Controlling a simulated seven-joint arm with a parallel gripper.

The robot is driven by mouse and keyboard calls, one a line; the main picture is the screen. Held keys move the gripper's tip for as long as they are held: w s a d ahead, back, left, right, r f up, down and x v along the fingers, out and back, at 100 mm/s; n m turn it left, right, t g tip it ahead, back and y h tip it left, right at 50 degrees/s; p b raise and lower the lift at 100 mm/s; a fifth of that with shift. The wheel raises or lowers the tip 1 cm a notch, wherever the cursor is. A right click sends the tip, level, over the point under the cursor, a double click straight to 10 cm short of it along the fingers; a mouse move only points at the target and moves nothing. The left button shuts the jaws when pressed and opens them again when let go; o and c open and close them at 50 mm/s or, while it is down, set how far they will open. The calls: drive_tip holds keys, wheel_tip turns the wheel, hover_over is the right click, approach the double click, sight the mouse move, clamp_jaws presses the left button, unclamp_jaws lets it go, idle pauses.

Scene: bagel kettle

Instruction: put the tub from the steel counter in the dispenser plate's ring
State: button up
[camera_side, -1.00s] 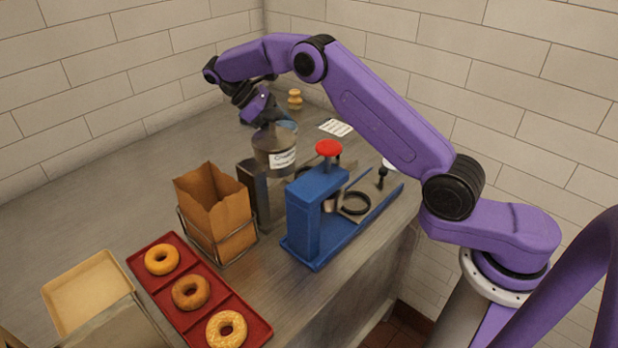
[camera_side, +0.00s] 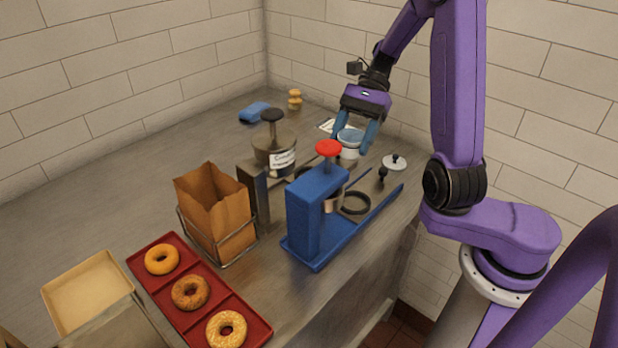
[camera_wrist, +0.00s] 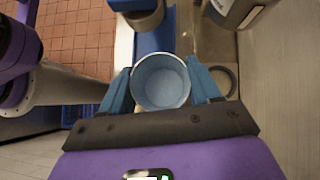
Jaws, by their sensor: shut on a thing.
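The tub (camera_side: 349,151), white outside and light blue inside, is upright between the blue fingers of my gripper (camera_side: 358,137), behind the blue dispenser. The wrist view looks into the empty tub (camera_wrist: 160,82), with one finger of my gripper (camera_wrist: 161,87) on each side. I cannot tell its height over the counter. The blue dispenser (camera_side: 305,218) has a red knob and a black ring (camera_side: 356,202) on its plate. The steel dispenser (camera_side: 253,190) bears a labelled hopper (camera_side: 275,158); another dark ring (camera_side: 310,171) shows partly beside it. A ring (camera_wrist: 225,80) lies right of the tub in the wrist view.
A blue cloth (camera_side: 254,112) and a small yellowish jar (camera_side: 295,100) are at the back. A paper bag (camera_side: 215,210), a red tray (camera_side: 245,297) of bagels and a tan tray (camera_side: 85,290) fill the front left.

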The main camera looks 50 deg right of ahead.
drive_tip(key=s+m+t, duration=0.1)
drive_tip(key=m, duration=0.1)
drive_tip(key=m+t, duration=0.2)
drive_tip(key=s+a+r+m+t, duration=0.1)
drive_tip(key=shift+s+r+m, duration=0.1)
drive_tip(key=shift+s+m, duration=0.2)
drive_tip(key=shift+m, duration=0.1)
drive_tip(key=shift+w+a+f+m+t+h, duration=0.2)
drive_tip(key=shift+w+m+t+h, duration=0.25)
drive_tip(key=shift+m+t, duration=0.3)
drive_tip(key=shift+w+a+f+m+t+h, duration=0.15)
drive_tip(key=shift+w+m+t+h, duration=0.3)
drive_tip(key=shift+m, duration=0.45)
drive_tip(key=shift+w+a+f+m+t+h, duration=0.2)
drive_tip(key=shift+w+m+t+h, duration=0.1)
drive_tip(key=shift+w+m+t, duration=0.5)
drive_tip(key=w+f, duration=0.2)
drive_tip(key=w, duration=0.3)
approach(295, 175)
drive_tip(key=w+a, duration=0.2)
drive_tip(key=shift+w+a, duration=0.1)
drive_tip(key=shift+a, duration=0.2)
drive_tip(key=shift+w+f, duration=0.25)
drive_tip(key=shift+f, duration=1.5)
